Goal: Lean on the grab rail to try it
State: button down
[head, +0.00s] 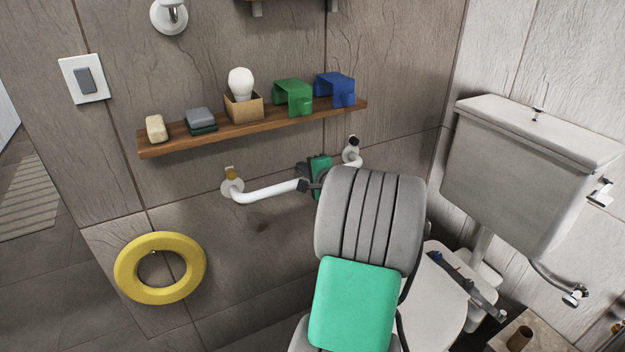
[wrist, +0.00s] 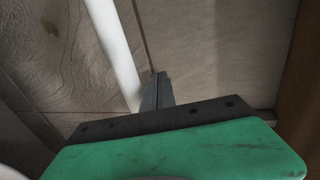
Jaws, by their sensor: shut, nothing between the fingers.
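The grab rail (head: 265,193) is a white bar on the tiled wall below the wooden shelf, with a round mount at each end. My arm hides part of its right half. My gripper (head: 303,185) is at the rail's middle, its dark fingers meeting the bar in the picture. In the wrist view the rail (wrist: 116,50) runs down from the top left, and my gripper's fingertips (wrist: 160,76) are together just right of it, holding nothing. I cannot tell whether they touch the rail.
The wooden shelf (head: 250,128) above the rail holds a soap bar, a bulb in a box and green and blue items. A yellow ring (head: 160,268) is at the lower left. A toilet cistern (head: 530,170) stands at the right, with the toilet lid (head: 437,300) below, close to my arm.

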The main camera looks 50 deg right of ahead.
jog(key=shift+r+p, duration=0.45)
jog(key=shift+r, duration=0.45)
jog(key=s+a, duration=0.3)
jog(key=s, duration=0.6)
jog(key=shift+s, duration=0.25)
jog(key=w+a+r+n+g+y+p, duration=0.25)
jog(key=a+n+p, duration=0.3)
jog(key=a, duration=0.45)
jog(key=w+a+r+n+g+y+p, duration=0.2)
jog(key=w+a+r+n+y+p, duration=0.25)
jog(key=a, duration=0.65)
jog(key=s+a+r+n+g+h+p, duration=0.1)
jog(key=s+a+r+n+g+p, duration=0.2)
jog(key=s+a+n+p, duration=0.3)
jog(key=s+a+r+n+g+h+p, duration=0.1)
jog(key=s+a+r+n+g+p, duration=0.2)
jog(key=a, duration=0.9)
jog(key=s+r+n+p, duration=0.2)
jog(key=s+p, duration=0.2)
jog(key=s, duration=0.2)
jog(key=shift+s+r+n+p, duration=0.25)
jog(key=shift+r+n+p, duration=0.05)
jog(key=shift+n+p, duration=0.1)
jog(key=shift+g, duration=0.25)
